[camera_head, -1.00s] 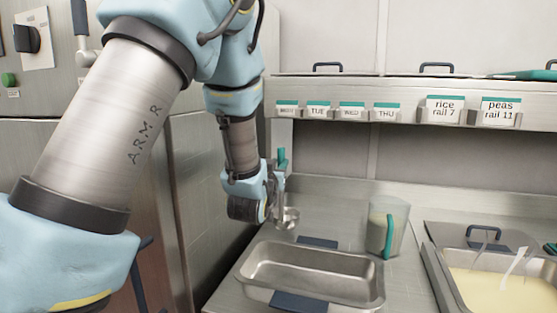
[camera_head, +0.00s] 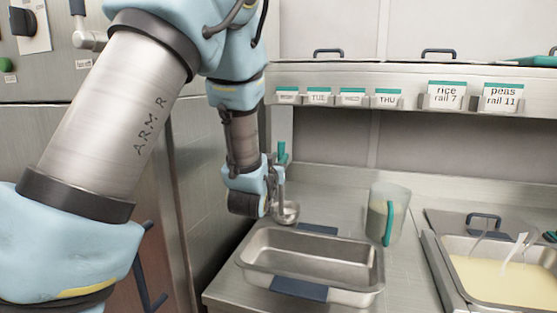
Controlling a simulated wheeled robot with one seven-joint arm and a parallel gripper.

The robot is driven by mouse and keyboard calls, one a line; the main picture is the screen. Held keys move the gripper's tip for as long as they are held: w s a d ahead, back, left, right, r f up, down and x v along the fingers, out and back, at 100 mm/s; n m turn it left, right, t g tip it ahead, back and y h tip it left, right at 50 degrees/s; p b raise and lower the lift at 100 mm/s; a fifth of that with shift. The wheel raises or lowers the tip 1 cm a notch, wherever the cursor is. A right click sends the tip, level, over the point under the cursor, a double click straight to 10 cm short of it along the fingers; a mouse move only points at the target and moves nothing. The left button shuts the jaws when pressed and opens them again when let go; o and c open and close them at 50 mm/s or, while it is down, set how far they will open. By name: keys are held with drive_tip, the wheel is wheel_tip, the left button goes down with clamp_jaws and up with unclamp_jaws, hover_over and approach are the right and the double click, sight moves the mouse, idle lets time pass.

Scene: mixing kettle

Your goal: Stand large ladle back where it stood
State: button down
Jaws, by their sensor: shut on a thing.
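The large ladle (camera_head: 287,212) has a metal bowl at its lower end and a teal grip at the top of its upright handle. My gripper (camera_head: 279,184) is shut on the ladle's handle, below the teal grip. The ladle hangs roughly upright with its bowl low, just behind the empty metal pan. I cannot tell whether the bowl touches the counter. My wrist hides part of the handle's left side.
An empty steel pan (camera_head: 262,277) with dark blue handles stands on the counter in front of the ladle. A clear jug (camera_head: 398,200) with a teal handle stands to the right. A pan of pale yellow contents (camera_head: 480,288) is at far right. A label rail (camera_head: 330,107) runs above.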

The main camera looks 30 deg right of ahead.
drive_tip(key=shift+f, duration=0.25)
drive_tip(key=c, duration=0.6)
unclamp_jaws()
drive_tip(key=b+v, duration=0.2)
drive_tip(key=v, duration=0.1)
drive_tip(key=b+v, duration=0.2)
drive_tip(key=b, duration=0.1)
drive_tip(key=b+v, duration=0.2)
drive_tip(key=v, duration=0.1)
drive_tip(key=shift+s+a+f, duration=0.2)
drive_tip(key=shift+s+f, duration=0.1)
drive_tip(key=b+v, duration=0.1)
drive_tip(key=b, duration=0.1)
drive_tip(key=b+v, duration=0.1)
drive_tip(key=b, duration=0.2)
drive_tip(key=shift+r+b, duration=0.2)
drive_tip(key=shift+b, duration=0.1)
drive_tip(key=shift+a, duration=0.1)
drive_tip(key=shift+s, duration=0.15)
